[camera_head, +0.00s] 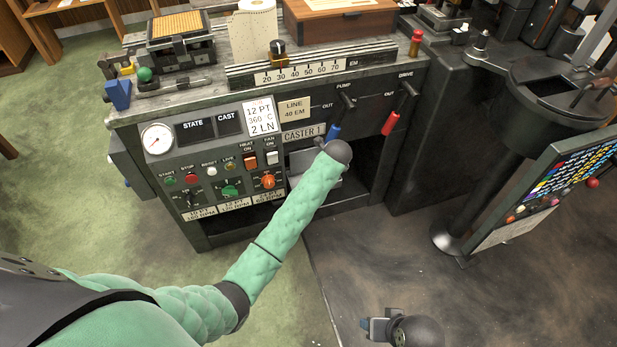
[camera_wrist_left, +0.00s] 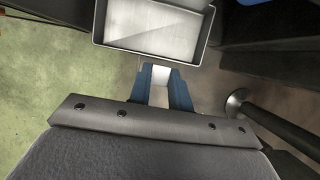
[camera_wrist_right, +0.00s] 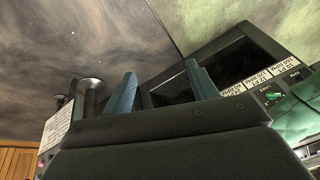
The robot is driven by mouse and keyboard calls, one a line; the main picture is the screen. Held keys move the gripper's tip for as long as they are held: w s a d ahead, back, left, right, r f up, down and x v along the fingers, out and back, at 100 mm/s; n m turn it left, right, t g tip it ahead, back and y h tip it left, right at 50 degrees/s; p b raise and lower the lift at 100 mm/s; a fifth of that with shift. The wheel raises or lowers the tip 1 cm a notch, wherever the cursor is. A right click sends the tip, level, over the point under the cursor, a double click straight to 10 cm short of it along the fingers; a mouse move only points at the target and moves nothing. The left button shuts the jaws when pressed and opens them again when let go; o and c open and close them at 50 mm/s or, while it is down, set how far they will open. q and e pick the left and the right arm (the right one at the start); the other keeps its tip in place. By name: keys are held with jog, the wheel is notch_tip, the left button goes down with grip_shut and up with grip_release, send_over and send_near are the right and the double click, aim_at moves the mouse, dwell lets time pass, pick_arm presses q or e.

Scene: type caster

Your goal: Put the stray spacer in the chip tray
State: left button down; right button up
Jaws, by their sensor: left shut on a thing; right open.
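My left gripper (camera_wrist_left: 161,74) is shut on a small pale block, the spacer (camera_wrist_left: 160,76), at its fingertips. They are just outside the near wall of the chip tray (camera_wrist_left: 150,43), a grey metal box whose visible floor is bare. In the head view the chip tray (camera_head: 322,178) sits in the caster's front opening, partly covered by my left arm. The left fingers and spacer are hidden there behind the wrist. My right gripper (camera_wrist_right: 162,84) is open and empty, low in front of the machine; it also shows in the head view (camera_head: 371,325).
A blue-handled pump lever (camera_head: 334,131) and a red-handled drive lever (camera_head: 390,123) hang above the opening. A control panel (camera_head: 220,165) is to the left. A board on a post (camera_head: 545,185) stands at right. The floor in front is clear.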

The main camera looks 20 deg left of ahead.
pick_arm(q)
jog(key=a+f, duration=0.2)
jog(key=a, duration=0.1)
jog(key=w+a+f, duration=0.1)
jog(key=a+f, duration=0.1)
jog(key=a, duration=0.1)
jog(key=w+a+f, duration=0.1)
jog(key=a+f, duration=0.1)
jog(key=a, duration=0.1)
jog(key=shift+w+a+p, duration=0.15)
jog(key=shift+a+p, duration=0.2)
jog(key=shift+p, duration=0.05)
notch_tip(320, 180, down, 3)
jog(key=shift+f, duration=0.45)
pick_arm(e)
jog(key=shift+s+d+r+h, duration=0.15)
jog(key=shift+s+d+r, duration=0.05)
jog(key=shift+d+r, duration=0.3)
jog(key=shift+s+d+r+h, duration=0.15)
jog(key=shift+d+r, duration=0.25)
jog(key=shift+r, duration=0.2)
pick_arm(q)
jog(key=c, duration=1.3)
grip_release()
jog(key=shift+f, duration=0.1)
pick_arm(e)
jog(key=shift+w+f, duration=0.1)
